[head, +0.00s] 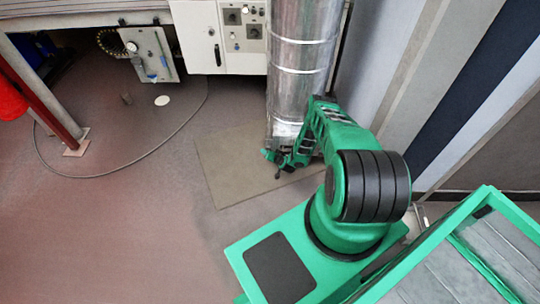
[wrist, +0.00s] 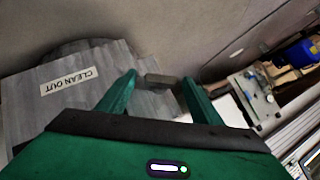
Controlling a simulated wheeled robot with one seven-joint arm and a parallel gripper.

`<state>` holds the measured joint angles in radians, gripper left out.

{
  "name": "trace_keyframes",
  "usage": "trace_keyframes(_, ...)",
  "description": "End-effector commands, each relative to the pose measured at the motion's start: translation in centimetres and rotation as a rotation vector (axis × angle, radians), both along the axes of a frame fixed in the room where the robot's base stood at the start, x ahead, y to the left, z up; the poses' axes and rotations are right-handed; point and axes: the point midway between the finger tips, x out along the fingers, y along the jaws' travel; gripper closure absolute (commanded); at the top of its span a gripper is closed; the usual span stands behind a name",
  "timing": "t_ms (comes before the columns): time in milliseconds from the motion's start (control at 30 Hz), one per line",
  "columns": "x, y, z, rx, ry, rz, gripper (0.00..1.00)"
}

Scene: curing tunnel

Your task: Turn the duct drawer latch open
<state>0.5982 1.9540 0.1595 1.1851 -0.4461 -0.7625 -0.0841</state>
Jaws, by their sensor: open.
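In the wrist view my gripper (wrist: 158,84) is open, with its two green fingers spread. A small grey block, which looks like the latch (wrist: 161,79), shows between the fingertips. I cannot tell whether either finger touches it. To the left is a grey metal drawer front (wrist: 72,107) with a white "CLEAN OUT" label (wrist: 68,82). In the head view my gripper (head: 274,158) is low at the foot of the silver duct (head: 300,55). The latch and drawer cannot be made out there.
A white cabinet (head: 205,40) stands left of the duct. A tan floor mat (head: 228,170) lies below. A wall (head: 400,70) rises close on the right. A cable (head: 120,168) loops across the floor at the left, where the floor is mostly free.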

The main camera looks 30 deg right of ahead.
Motion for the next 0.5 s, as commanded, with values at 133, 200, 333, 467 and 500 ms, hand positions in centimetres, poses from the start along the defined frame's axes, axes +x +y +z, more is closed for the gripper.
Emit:
trace_keyframes(133,0.06,0.01,-0.04,0.0,0.0,0.0,0.41)
trace_keyframes(200,0.05,0.01,-0.04,0.0,0.0,0.0,0.41)
trace_keyframes(333,0.05,0.01,-0.04,0.0,0.0,0.0,0.6)
trace_keyframes(467,0.02,-0.02,-0.05,-0.001,0.0,0.001,0.82)
trace_keyframes(500,0.02,-0.03,-0.06,-0.001,0.001,0.0,0.82)
